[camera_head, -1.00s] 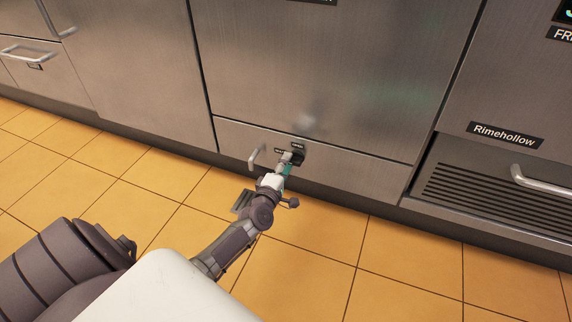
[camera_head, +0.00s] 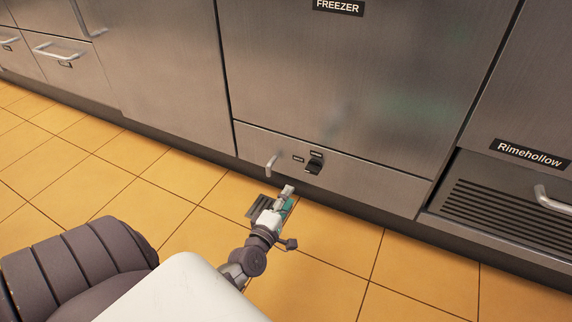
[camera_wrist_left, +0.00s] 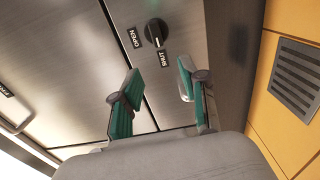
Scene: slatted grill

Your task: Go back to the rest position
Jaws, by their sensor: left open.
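My left gripper (camera_head: 286,195) is open and empty above the floor, in front of the low panel of the freezer and apart from it. In the left wrist view the green-padded fingers (camera_wrist_left: 157,90) are spread, with nothing between them. A black knob (camera_head: 315,163) on that panel is clear of the gripper. It also shows in the left wrist view (camera_wrist_left: 156,32), beyond the fingertips, between labels reading OPEN and SHUT. A pale mark on the knob faces the SHUT label. My right gripper is not in view.
A slatted floor grill (camera_head: 262,206) lies beside the gripper. The vented Rimehollow unit (camera_head: 500,190) stands to the right, with its own handle. The tiled floor (camera_head: 330,245) in front is clear.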

